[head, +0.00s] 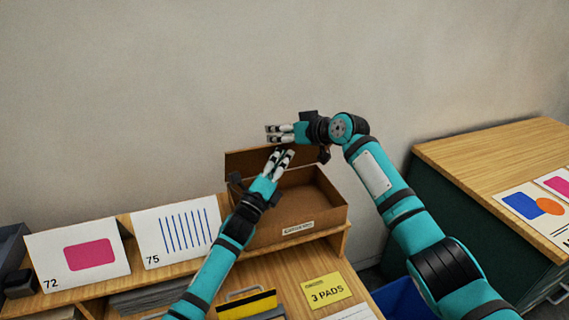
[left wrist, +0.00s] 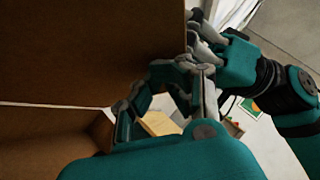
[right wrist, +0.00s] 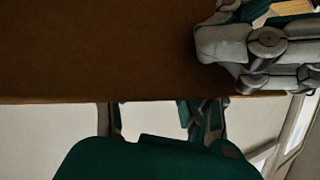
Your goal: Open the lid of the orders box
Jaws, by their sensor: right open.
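The orders box (head: 318,205) is a brown box with a label on its front, on the shelf at the centre of the head view. Its lid (head: 240,163) stands raised at the back and the inside shows. The lid fills much of the left wrist view (left wrist: 90,50) and the top of the right wrist view (right wrist: 90,50). My left gripper (head: 283,153) is in front of the lid, above the box; its fingertip gap is unclear. My right gripper (head: 272,134) is open, just above the lid's top edge, pointing left. Contact with the lid is unclear.
Cards marked 72 (head: 78,256) and 75 (head: 177,238) stand left of the box. A yellow "3 PADS" card (head: 326,290) lies on the table in front. A blue bin (head: 403,300) is at lower right. A cabinet (head: 480,150) stands right. The wall is close behind.

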